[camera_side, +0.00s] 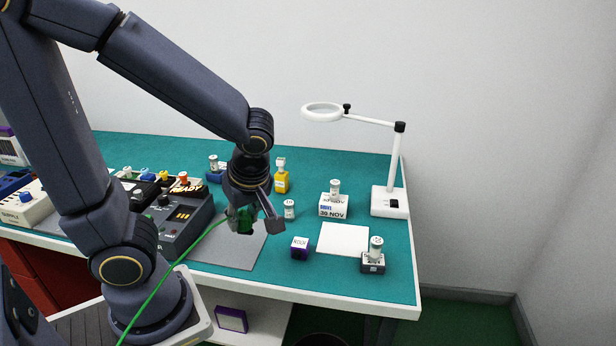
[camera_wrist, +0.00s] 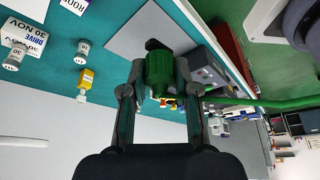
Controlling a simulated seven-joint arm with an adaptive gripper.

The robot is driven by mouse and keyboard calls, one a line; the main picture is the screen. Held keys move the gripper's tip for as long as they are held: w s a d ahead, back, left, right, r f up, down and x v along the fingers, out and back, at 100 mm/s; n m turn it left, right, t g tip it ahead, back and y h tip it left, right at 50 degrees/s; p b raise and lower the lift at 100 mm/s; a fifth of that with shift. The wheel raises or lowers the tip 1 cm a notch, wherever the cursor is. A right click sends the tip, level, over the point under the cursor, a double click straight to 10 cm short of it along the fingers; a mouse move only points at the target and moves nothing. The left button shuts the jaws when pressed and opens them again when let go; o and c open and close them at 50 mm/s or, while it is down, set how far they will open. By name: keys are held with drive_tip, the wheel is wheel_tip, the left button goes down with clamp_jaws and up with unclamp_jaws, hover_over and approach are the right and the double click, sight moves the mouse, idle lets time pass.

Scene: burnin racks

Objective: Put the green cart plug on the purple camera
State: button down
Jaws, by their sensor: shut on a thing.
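My gripper (camera_side: 256,222) is shut on the green cart plug (camera_side: 245,220) and holds it above the grey mat. In the wrist view the plug (camera_wrist: 158,70) sits between the two fingers (camera_wrist: 158,88), with a dark end pointing away. A green cable (camera_side: 170,275) runs from it to the lower left. The purple camera (camera_side: 300,248), a small box with a white top reading ROOF, stands on the green bench to the right of my gripper, apart from the plug. Part of it shows at the top edge of the wrist view (camera_wrist: 76,5).
A white card (camera_side: 343,239) lies right of the camera. A dark box with a cylinder (camera_side: 373,262), a DRIVE box (camera_side: 333,207), a small white cylinder (camera_side: 289,209) and a yellow bottle (camera_side: 281,182) stand around.

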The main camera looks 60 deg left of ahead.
drive_tip(key=shift+s+r, duration=0.25)
drive_tip(key=shift+s, duration=0.1)
drive_tip(key=shift+w+d+r+m, duration=0.1)
drive_tip(key=shift+d+r+m, duration=0.1)
drive_tip(key=shift+m, duration=0.1)
drive_tip(key=w+a+f, duration=0.2)
drive_tip(key=w+f, duration=0.2)
drive_tip(key=w, duration=0.5)
hover_over(295, 242)
drive_tip(key=d, duration=0.2)
drive_tip(key=f, duration=0.5)
drive_tip(key=shift+s+a, duration=0.1)
drive_tip(key=shift+s, duration=0.15)
drive_tip(key=shift+w+f, duration=0.2)
drive_tip(key=shift+f, duration=0.1)
drive_tip(key=shift+w+f, duration=0.15)
drive_tip(key=shift+f, duration=1.45)
drive_tip(key=shift+f, duration=0.1)
drive_tip(key=c, duration=0.9)
unclamp_jaws()
drive_tip(key=shift+o, duration=0.2)
